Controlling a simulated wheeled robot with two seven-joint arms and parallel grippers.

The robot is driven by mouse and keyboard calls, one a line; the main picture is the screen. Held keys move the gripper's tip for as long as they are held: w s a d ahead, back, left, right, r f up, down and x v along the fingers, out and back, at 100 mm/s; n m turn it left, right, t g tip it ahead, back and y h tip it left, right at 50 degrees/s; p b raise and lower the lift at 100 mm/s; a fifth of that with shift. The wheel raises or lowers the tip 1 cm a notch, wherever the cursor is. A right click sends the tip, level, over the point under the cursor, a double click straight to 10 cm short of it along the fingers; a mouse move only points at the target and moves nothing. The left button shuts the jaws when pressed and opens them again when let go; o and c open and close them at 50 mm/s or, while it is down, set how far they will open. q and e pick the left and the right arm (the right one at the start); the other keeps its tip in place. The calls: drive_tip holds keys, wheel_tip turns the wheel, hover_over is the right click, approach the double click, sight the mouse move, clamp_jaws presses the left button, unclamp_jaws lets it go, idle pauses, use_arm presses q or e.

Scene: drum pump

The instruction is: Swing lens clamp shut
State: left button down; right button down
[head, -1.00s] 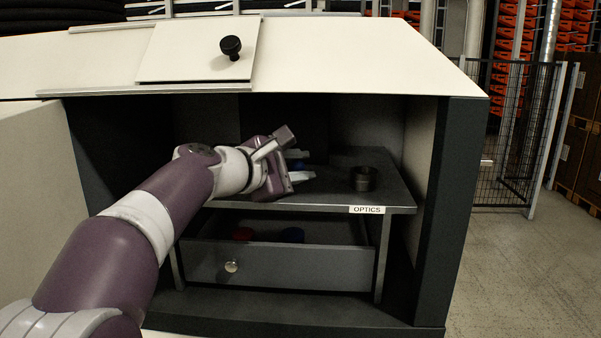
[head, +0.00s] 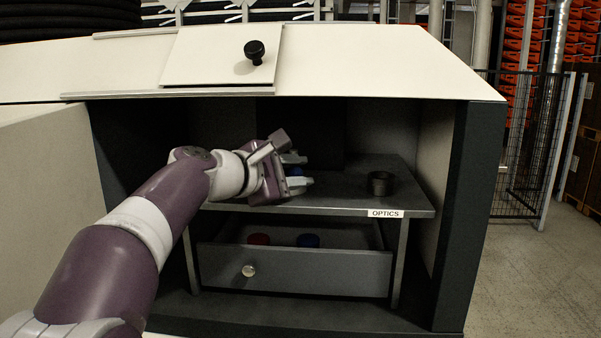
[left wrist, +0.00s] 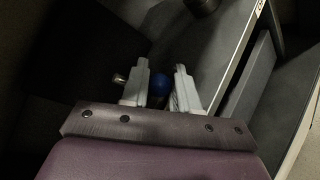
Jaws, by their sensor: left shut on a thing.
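My left gripper (head: 299,171) reaches into the cabinet, just above the shelf labelled OPTICS. It is shut on a small blue ball-shaped knob (head: 297,173), which also shows between the two pale fingers in the left wrist view (left wrist: 160,85). A small metal pin-like piece (left wrist: 119,79) shows beside the left finger there. The fingers and hand hide most of what the knob belongs to, and I cannot make out the clamp's shape. A dark round ring (head: 380,183) stands on the shelf to the right, apart from the gripper. My right gripper is not in view.
The shelf (head: 345,195) has free room between gripper and ring. Cabinet side walls and the top, with a black knob (head: 254,52), enclose the space.

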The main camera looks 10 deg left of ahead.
use_arm(q)
drive_tip(key=shift+w+a+f, duration=0.1)
drive_tip(key=shift+a+f, duration=0.05)
drive_tip(key=shift+f, duration=0.3)
drive_tip(key=c, duration=1.1)
unclamp_jaws()
drive_tip(key=shift+o, duration=0.8)
drive_tip(key=shift+a, duration=0.2)
drive_tip(key=shift+a+r, duration=0.1)
drive_tip(key=shift+a, duration=0.15)
drive_tip(key=b+v, duration=0.2)
drive_tip(key=v, duration=0.5)
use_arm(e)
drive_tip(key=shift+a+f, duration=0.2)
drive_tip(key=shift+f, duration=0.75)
use_arm(q)
drive_tip(key=shift+a, duration=0.1)
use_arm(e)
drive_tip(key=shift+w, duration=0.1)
